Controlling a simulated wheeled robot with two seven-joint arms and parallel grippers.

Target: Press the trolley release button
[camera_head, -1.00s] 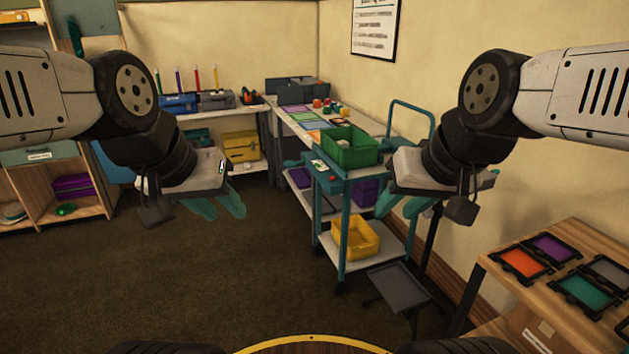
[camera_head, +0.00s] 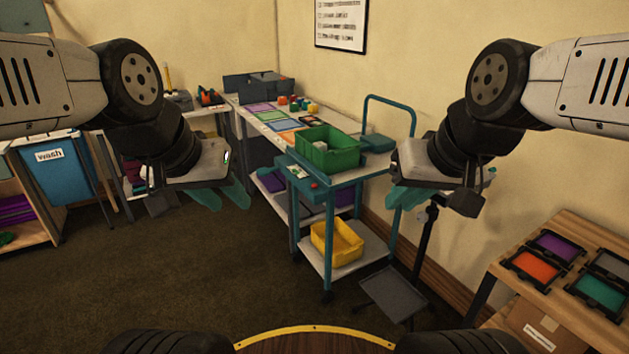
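The teal trolley (camera_head: 345,176) stands ahead, a little right of centre, in the head view. A small red button (camera_head: 314,185) shows on the teal panel at its near left top corner; I take this as the release button. My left gripper (camera_head: 222,196) is in the air left of the trolley, its teal fingers apart and empty. My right gripper (camera_head: 406,195) is in the air in front of the trolley's right side, its fingers seemingly apart and empty, partly covered by its own wrist. Neither gripper appears to touch the button.
The trolley bears a green crate (camera_head: 327,151) on top and a yellow bin (camera_head: 337,245) below. A grey tray on a stand (camera_head: 393,293) is close to its right. A wooden table with colour trays (camera_head: 546,256) is at right. Open floor (camera_head: 170,280) lies to the left.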

